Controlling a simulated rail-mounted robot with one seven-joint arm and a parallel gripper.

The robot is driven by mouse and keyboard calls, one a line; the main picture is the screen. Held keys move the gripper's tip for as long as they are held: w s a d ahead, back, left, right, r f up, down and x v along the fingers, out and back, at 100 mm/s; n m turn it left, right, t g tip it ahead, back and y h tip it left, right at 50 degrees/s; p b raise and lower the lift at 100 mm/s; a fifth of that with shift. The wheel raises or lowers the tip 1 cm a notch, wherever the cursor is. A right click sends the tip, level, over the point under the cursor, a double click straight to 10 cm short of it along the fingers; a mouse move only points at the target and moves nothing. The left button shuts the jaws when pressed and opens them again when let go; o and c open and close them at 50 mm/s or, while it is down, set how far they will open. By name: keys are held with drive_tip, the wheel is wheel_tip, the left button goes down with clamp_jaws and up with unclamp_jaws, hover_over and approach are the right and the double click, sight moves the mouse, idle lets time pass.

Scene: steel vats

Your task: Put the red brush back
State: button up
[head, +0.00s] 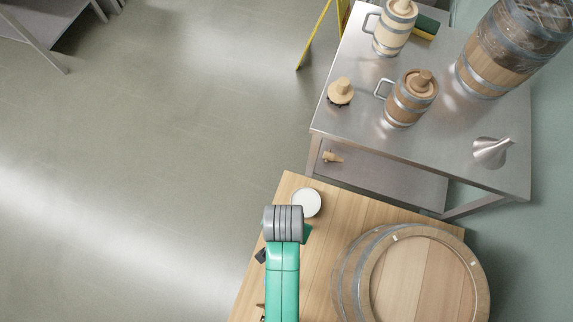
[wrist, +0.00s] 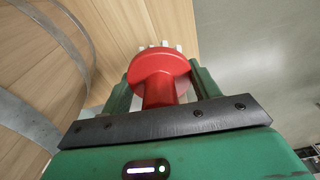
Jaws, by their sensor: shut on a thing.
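The red brush (wrist: 158,75) is in the wrist view, with a rounded red body and white bristles on its far side. My gripper (wrist: 160,82) is shut on it, with one green finger on each side. The bristles face the wooden table top (wrist: 118,30); I cannot tell whether they touch it. In the head view my arm reaches over the wooden table (head: 325,222) and hides the brush. A round white dish or lid (head: 306,202) is on that table, just beyond my arm.
A big barrel (head: 480,285) stands right of my arm. The steel table (head: 450,135) behind holds two small barrel-shaped tankards (head: 410,97) (head: 393,30), a wooden-knobbed item (head: 341,91), a metal funnel (head: 492,152), a sponge (head: 426,27) and a larger barrel (head: 490,75).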

wheel_tip(320, 180, down, 9)
drive_tip(key=s+m+b, duration=0.1)
drive_tip(key=s+b, duration=0.1)
drive_tip(key=b, duration=0.2)
drive_tip(key=shift+s+r+b, duration=0.15)
drive_tip(key=shift+s+b, duration=0.15)
drive_tip(key=shift+s, duration=0.1)
wheel_tip(320, 180, down, 10)
drive_tip(key=b, duration=0.4)
drive_tip(key=shift+d, duration=0.1)
drive_tip(key=o, duration=1)
drive_tip(key=r+p, duration=0.4)
drive_tip(key=s+r+p, duration=0.1)
drive_tip(key=r+p, duration=0.7)
drive_tip(key=p, duration=0.1)
drive_tip(key=shift+s+a, duration=0.15)
drive_tip(key=shift+a, duration=0.2)
